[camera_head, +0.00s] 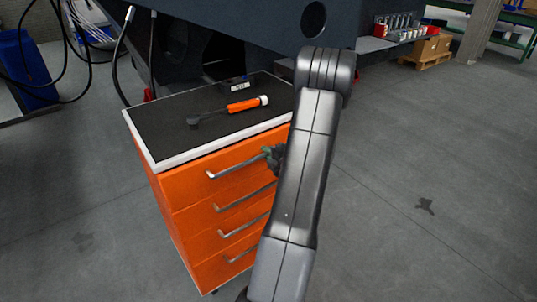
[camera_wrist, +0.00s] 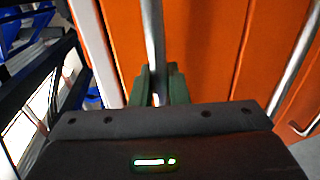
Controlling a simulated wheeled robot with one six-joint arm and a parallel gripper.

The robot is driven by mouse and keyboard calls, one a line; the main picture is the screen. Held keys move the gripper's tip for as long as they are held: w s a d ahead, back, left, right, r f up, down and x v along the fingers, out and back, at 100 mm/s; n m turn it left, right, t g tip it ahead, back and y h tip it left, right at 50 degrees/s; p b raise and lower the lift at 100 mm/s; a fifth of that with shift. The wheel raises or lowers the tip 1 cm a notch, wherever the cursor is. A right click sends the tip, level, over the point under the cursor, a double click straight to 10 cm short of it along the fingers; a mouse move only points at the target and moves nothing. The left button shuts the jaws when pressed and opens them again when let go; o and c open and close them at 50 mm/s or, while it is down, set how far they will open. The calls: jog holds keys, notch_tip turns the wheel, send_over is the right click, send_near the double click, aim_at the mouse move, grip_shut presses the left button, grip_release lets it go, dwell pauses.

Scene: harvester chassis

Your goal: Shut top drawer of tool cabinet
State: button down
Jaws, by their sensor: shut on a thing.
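The orange tool cabinet (camera_head: 172,215) stands on the floor left of my arm in the head view, with a stack of drawers. The top drawer front (camera_head: 236,155) lies just below the white-edged top and looks flush or nearly flush with it. My arm hides the cabinet's right side.
An orange-handled tool (camera_head: 242,105) and a small dark device (camera_head: 238,86) lie on the cabinet's black top. A large dark machine body (camera_head: 235,25) rises behind. A blue object (camera_head: 25,68) and cables are at left.

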jog(key=c, duration=1.6)
grip_release()
jog(key=shift+w+a, duration=0.1)
jog(key=shift+w, duration=0.05)
jog(key=shift+o, duration=0.5)
jog(key=shift+a, duration=0.1)
jog(key=b+v, duration=0.1)
jog(key=v, duration=1.3)
jog(key=shift+w, duration=0.15)
jog(key=p+x, duration=0.1)
jog(key=x, duration=1.2)
jog(key=shift+w+a+f, duration=0.1)
jog(key=shift+w+a, duration=0.15)
jog(key=shift+w, duration=0.05)
jog(key=shift+s+d, duration=0.2)
jog(key=shift+s, duration=0.05)
